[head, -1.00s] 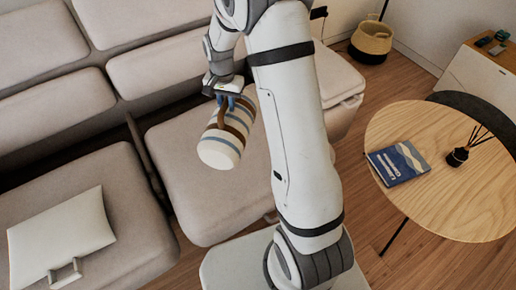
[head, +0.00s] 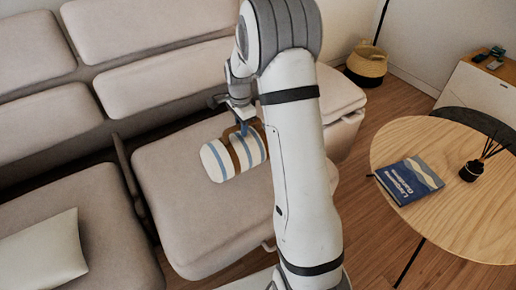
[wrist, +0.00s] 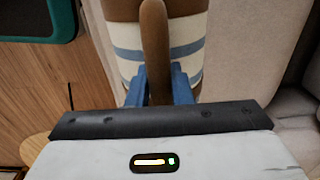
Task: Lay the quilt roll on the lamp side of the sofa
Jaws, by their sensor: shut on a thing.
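The quilt roll (head: 222,160) is white with blue and brown stripes. My gripper (head: 243,128) is shut on its brown strap and holds it over the right seat of the sofa (head: 180,165). I cannot tell whether the roll touches the seat. In the wrist view the blue fingers (wrist: 160,85) pinch the brown strap (wrist: 156,45), with the striped roll (wrist: 192,45) behind. The lamp's thin dark pole (head: 381,22) shows at the top right, beyond the sofa's right end; its head is out of view.
A pale cushion (head: 45,255) lies on the left seat. A round wooden table (head: 455,220) at the right bears a blue book (head: 409,180) and a reed diffuser (head: 472,170). A basket (head: 366,66) stands near the lamp pole. My arm hides part of the right seat.

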